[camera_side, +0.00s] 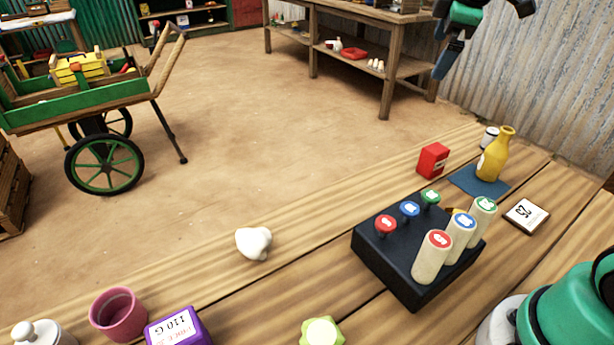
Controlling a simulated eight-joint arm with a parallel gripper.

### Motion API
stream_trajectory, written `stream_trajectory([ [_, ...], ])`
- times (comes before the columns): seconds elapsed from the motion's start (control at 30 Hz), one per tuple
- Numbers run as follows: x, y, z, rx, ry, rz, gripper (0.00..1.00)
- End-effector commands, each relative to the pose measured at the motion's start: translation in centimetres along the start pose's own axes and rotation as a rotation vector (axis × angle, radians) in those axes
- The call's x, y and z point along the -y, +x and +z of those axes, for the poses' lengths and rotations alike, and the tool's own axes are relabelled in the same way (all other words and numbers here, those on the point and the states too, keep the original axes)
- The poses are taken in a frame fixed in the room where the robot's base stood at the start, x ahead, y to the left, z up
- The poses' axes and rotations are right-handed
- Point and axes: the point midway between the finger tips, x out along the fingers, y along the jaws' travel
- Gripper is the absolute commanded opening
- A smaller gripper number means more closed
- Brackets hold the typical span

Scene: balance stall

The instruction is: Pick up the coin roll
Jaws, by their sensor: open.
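Three cream cylinders that look like coin rolls stand in a row on the right side of a black block (393,262). One has a red top (430,262), one a blue top (459,240) and one a green top (481,222). I cannot tell which is the coin roll meant. My gripper (442,66) is at the top right edge, partly cut off. It is open and empty, high above and well apart from the block and the cylinders.
Shorter red (386,224), blue (410,209) and green (430,197) knobs stand on the block's left side. A red box (433,160), yellow bottle (495,155) and tile (526,215) are nearby. A white lump (254,243) lies left; bare planks separate it from the block.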

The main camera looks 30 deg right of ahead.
Motion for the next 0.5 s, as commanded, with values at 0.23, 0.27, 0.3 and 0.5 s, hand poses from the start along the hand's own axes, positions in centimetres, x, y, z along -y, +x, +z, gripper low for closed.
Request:
stream_trajectory([
  [0.23,11.6,3.5,-1.6,-0.231,0.55,-0.062,1.0],
  [0.27,12.6,3.9,-1.6,-0.249,0.6,-0.075,1.0],
  [0.3,13.8,4.4,-1.5,-0.268,0.657,-0.092,1.0],
  [0.5,16.4,5.5,-1.3,-0.311,0.804,-0.14,0.76],
])
